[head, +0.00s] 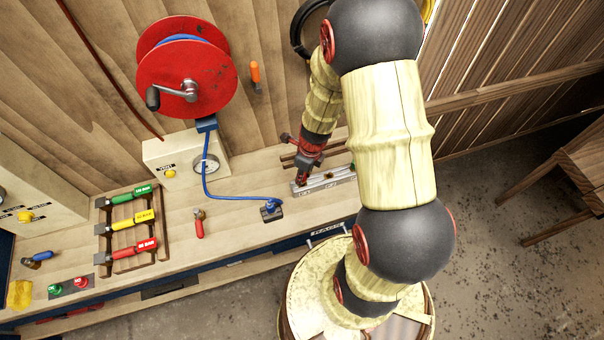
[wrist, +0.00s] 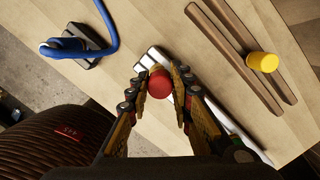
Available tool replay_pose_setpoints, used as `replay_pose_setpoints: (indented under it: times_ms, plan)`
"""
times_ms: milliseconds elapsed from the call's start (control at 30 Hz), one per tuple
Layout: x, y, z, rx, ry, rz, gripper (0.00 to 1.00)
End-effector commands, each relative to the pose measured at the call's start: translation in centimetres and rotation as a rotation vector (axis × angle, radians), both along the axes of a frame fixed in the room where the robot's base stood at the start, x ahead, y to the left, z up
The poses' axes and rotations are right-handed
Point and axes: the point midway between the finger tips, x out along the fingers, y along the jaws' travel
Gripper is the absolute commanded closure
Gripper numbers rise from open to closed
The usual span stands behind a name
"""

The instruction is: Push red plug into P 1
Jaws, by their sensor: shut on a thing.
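My gripper (wrist: 158,90) is shut on the red plug (wrist: 160,83), whose round red top shows between the two fingertips in the wrist view. The silver bar (wrist: 228,125) lies below the plug and runs diagonally under the fingers. In the head view my gripper (head: 302,174) is over the left end of this bar (head: 326,179), which has dark labels on its front too small to read surely. The P 1 opening is hidden by the gripper and plug. I cannot tell whether the plug is in it or just above it.
A blue hose (head: 207,180) runs from the red reel (head: 185,70) to a blue plug in a dark block (head: 271,212), left of the bar. A yellow plug (wrist: 262,62) stands by two wooden strips (wrist: 236,55). A red-handled tool (head: 199,226) lies further left on the bench.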

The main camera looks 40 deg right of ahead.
Motion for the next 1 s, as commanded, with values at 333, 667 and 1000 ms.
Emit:
replay_pose_setpoints:
  times_ms: [333,667,1000]
  plan:
    - [0.0,0.0,-0.8,0.000,0.000,-0.001,1.00]
    - [0.0,0.0,-1.6,0.001,0.001,-0.001,1.00]
    - [0.0,0.0,-2.4,0.000,0.000,0.000,1.00]
